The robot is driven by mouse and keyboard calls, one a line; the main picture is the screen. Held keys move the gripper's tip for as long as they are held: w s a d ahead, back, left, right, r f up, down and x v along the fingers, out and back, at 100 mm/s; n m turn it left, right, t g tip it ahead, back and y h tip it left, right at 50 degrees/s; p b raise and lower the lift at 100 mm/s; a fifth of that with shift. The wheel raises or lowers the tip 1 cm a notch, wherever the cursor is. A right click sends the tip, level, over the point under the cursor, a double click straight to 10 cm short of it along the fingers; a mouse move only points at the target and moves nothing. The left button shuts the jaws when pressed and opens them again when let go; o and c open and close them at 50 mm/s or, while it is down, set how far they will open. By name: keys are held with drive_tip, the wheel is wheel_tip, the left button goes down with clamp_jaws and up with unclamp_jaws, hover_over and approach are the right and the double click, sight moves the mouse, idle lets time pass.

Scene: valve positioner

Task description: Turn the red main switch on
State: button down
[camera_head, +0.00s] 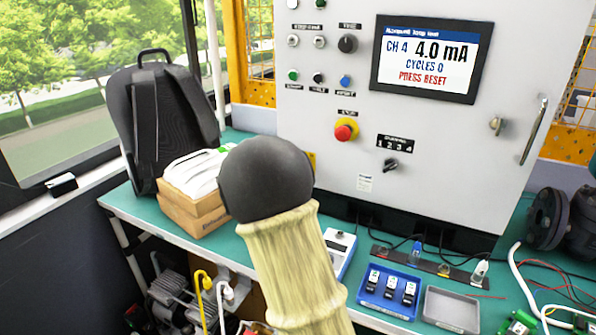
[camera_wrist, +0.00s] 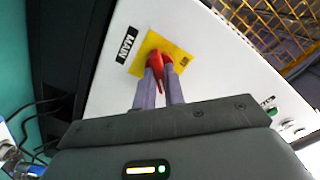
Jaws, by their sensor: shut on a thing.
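The red main switch (camera_wrist: 158,58) sits on a yellow plate (camera_wrist: 177,47) beside a black MAIN label (camera_wrist: 127,45) in the wrist view. My gripper (camera_wrist: 160,78) is shut on the switch handle, with one grey finger on each side. The pointed end of the red handle shows between the fingers. Small print at the plate's right edge is too small to read. In the head view my arm hides the switch and gripper; only a yellow sliver (camera_head: 311,160) shows beside it.
The grey cabinet (camera_head: 300,110) carries a lit screen (camera_head: 428,58) reading CH 4, 4.0 mA, PRESS RESET. A red stop button (camera_head: 345,131) and black selector (camera_head: 390,164) are on its front.

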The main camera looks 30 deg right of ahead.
drive_tip(key=shift+r, duration=0.15)
drive_tip(key=c, duration=1.5)
unclamp_jaws()
drive_tip(key=v, duration=1.7)
drive_tip(key=shift+s+a+p, duration=0.15)
drive_tip(key=shift+p, duration=0.2)
